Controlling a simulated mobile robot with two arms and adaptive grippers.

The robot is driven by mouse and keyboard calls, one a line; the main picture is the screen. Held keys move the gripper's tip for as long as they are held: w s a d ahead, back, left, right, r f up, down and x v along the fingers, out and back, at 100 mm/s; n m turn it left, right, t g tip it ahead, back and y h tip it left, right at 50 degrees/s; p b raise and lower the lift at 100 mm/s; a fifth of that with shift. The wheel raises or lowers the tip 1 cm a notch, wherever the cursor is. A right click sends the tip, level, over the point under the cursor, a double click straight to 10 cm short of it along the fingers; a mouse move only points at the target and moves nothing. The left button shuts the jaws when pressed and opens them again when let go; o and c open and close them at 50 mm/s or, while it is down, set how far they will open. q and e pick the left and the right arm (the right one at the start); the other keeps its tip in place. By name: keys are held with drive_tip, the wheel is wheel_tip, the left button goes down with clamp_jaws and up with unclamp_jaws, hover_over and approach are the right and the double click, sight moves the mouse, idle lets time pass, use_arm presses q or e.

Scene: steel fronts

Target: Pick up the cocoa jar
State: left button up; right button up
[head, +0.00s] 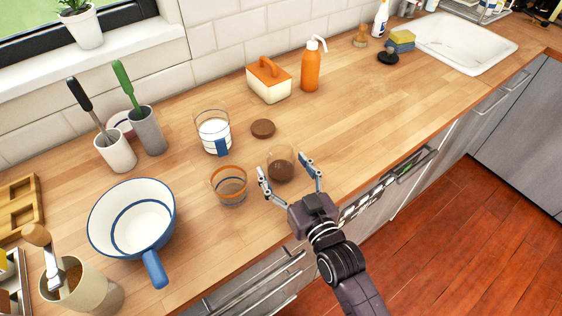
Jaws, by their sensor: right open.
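The cocoa jar (280,164) is a small clear jar with dark brown contents, standing upright on the wooden counter without a lid. A round brown wooden lid (262,129) lies on the counter just behind it. My right gripper (287,170) is open, with one finger on each side of the jar at its near edge. Whether either finger touches the jar I cannot tell. My left gripper is not in view.
A glass with a brown band (229,186) stands close left of the gripper. A glass jar with white contents (214,133) stands behind it. A blue-handled white pan (130,222) is at left. The counter (385,110) to the right is clear.

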drive_tip(key=c, duration=1.4)
